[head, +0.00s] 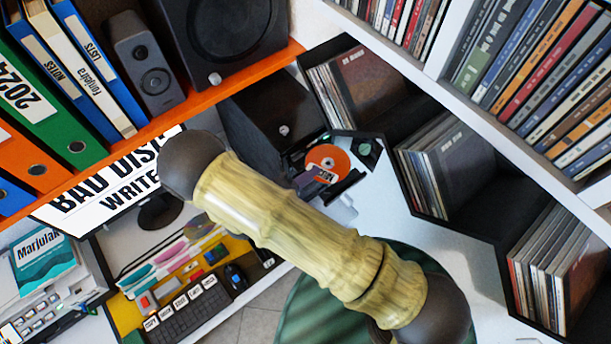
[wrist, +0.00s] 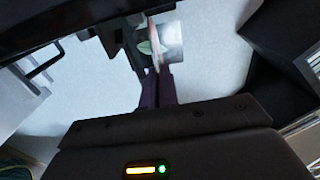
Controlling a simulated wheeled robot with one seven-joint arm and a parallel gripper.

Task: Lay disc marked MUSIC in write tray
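My gripper (head: 312,183) has purple fingers at the disc's lower left edge. In the wrist view the fingers (wrist: 157,88) are nearly together on the disc (wrist: 170,42), which is seen almost edge-on with its shiny side to the right. I cannot tell whether the disc touches the tray.
A monitor (head: 85,205) reads "BAD DIS… WRITE", partly hidden by my arm. Black hexagonal shelves (head: 440,212) of sleeves stand at right. An orange shelf (head: 190,105) with binders and speakers runs above the desk. White desk surface (head: 390,205) is free right of the tower.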

